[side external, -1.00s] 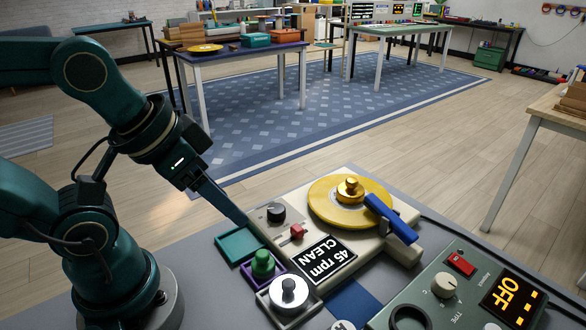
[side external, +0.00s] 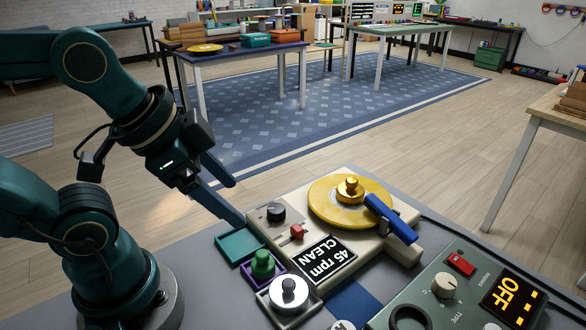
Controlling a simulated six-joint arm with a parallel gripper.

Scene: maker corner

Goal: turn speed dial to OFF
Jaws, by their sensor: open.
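The cream record player (side external: 393,261) stands on the grey table with a gold disc (side external: 328,207) on top and a blue arm (side external: 389,218) across the disc's edge. A black knob (side external: 276,212) sits at its left corner, and a red switch (side external: 296,231) is beside it. A black label (side external: 325,261) reads "45 rpm CLEAN". I cannot tell for sure which knob is the speed dial, and its pointer is too small to read. My gripper (side external: 238,203) is open and empty, its two fingers spread, to the left of the black knob and apart from it.
A teal tray (side external: 240,244), a green knob piece (side external: 262,263) in a purple tray and a silver-topped piece (side external: 288,291) stand before the player. A grey-green device (side external: 432,284) with an "OFF" display (side external: 513,300) is at lower right.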

